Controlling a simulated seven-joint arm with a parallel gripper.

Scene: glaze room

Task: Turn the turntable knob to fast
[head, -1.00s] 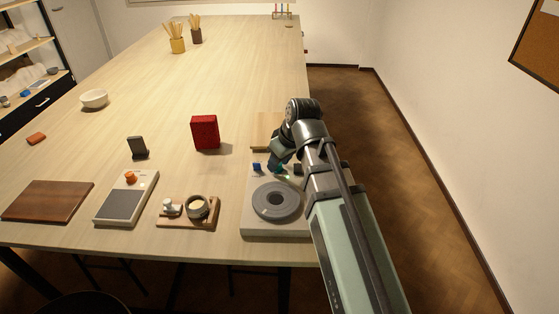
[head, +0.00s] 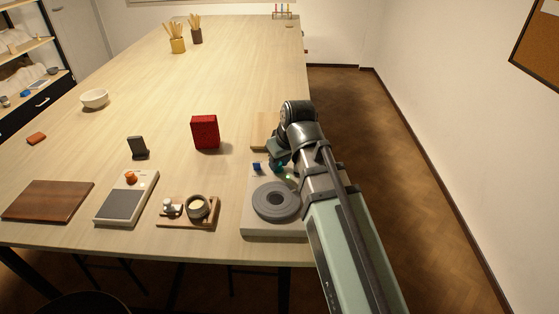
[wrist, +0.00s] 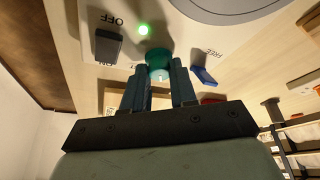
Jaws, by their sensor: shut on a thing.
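The turntable (head: 250,219) has a pale base and a grey round disc (head: 276,202), and stands at the table's front right. In the wrist view, a teal knob (wrist: 158,56) sits at the panel between my fingertips. My gripper (wrist: 160,76) is shut on this knob from both sides. A lit green lamp (wrist: 144,30) is beside it. A dark switch (wrist: 108,46) with the print OFF is to the left, and a blue lever (wrist: 204,76) near the print FREE is to the right. The print by the knob is mostly hidden, so its setting cannot be read.
Left of the turntable are a wooden stand with small round pieces (head: 188,225), a scale-like device with an orange knob (head: 125,206) and a brown board (head: 47,201). A red box (head: 205,132) stands behind.

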